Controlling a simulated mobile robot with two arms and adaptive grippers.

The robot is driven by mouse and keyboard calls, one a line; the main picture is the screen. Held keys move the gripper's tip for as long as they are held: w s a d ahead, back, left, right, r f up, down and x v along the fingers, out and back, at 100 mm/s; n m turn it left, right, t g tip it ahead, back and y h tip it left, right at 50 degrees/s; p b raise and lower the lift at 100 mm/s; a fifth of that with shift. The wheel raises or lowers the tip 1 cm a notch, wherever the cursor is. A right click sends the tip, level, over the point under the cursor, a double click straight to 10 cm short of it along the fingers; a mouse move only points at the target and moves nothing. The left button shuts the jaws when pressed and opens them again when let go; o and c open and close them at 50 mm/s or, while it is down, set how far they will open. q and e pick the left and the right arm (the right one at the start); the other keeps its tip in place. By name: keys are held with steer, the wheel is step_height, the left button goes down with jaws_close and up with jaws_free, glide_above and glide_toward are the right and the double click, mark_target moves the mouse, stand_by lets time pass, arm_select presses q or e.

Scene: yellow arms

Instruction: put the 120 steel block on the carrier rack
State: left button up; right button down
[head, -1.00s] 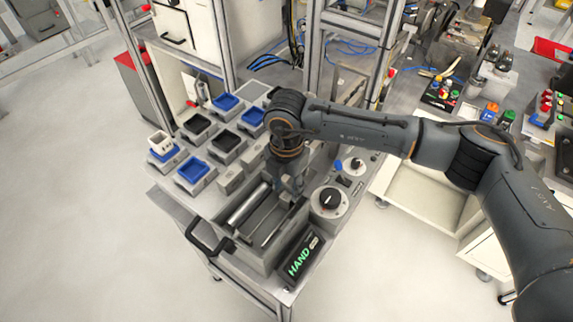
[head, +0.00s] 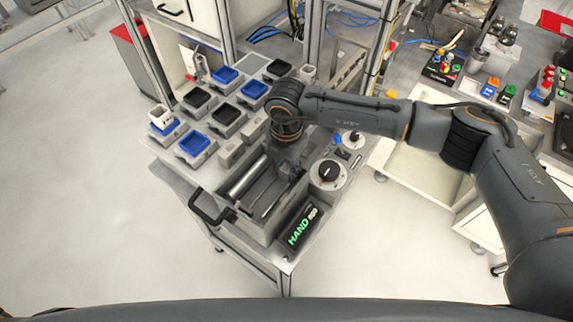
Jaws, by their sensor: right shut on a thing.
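My right gripper (head: 287,168) points down over the right back part of a grey open box (head: 232,218) with metal rods in it. It is shut on a small grey metal piece, probably the steel block, mostly hidden by the gripper and the wrist. I cannot read a number on it. Grey holders with blue and black inserts, possibly the carrier rack, stand in rows behind and left of the box; one blue insert (head: 196,142) is at the front. My left gripper is not in view.
Two small grey blocks (head: 230,154) stand between the holders and the box. A black handle (head: 208,208) sticks out at the cart's front left. A frame post (head: 313,45) rises behind.

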mark_target(286, 168)
steer(key=shift+r+p, duration=0.3)
steer(key=shift+r, duration=0.3)
steer(key=shift+r+p, duration=0.95)
steer(key=shift+r, duration=0.95)
steer(key=shift+r+p, duration=0.6)
steer(key=shift+r, duration=0.7)
steer(key=shift+w+d, duration=0.1)
